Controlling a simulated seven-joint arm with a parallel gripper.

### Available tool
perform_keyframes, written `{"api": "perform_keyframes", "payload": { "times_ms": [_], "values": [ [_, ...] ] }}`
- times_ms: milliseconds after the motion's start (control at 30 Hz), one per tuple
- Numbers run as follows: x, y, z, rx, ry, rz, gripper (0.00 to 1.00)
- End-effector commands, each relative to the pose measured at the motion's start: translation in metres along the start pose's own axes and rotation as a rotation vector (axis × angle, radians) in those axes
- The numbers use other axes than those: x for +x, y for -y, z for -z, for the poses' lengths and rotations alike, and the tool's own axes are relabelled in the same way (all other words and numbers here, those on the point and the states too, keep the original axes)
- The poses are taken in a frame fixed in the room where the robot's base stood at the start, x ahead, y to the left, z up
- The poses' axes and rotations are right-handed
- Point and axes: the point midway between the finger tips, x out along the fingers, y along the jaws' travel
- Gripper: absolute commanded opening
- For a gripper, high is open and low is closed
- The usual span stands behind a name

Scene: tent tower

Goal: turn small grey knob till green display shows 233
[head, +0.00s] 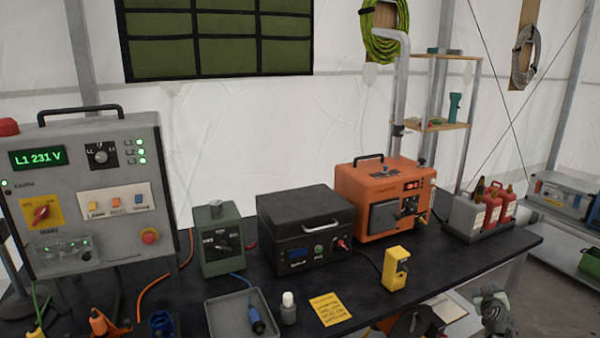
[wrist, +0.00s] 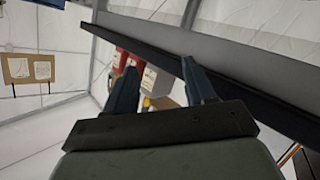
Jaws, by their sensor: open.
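The green display (head: 37,157) reads "L1 231 V" on the grey panel box (head: 75,190) at the left of the head view. The display and knobs are not in that view.
A black case (head: 305,228) and an orange machine (head: 385,200) stand right of the green-grey box. A grey tray (head: 210,315), white bottle (head: 288,308), yellow note (head: 330,309) and yellow device (head: 395,268) lie in front. Red bottles (wrist: 121,58) show beyond my fingers.

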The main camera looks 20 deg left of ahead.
Motion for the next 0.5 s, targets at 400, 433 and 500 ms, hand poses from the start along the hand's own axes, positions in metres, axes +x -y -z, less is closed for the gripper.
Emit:
{"api": "perform_keyframes", "payload": {
  "times_ms": [400,433,500],
  "values": [
    [-0.002,-0.071,0.197,-0.118,-0.284,-0.249,0.54],
    [-0.004,-0.063,0.213,-0.124,-0.304,-0.249,0.54],
    [-0.010,-0.044,0.245,-0.133,-0.344,-0.245,0.54]
  ]
}}
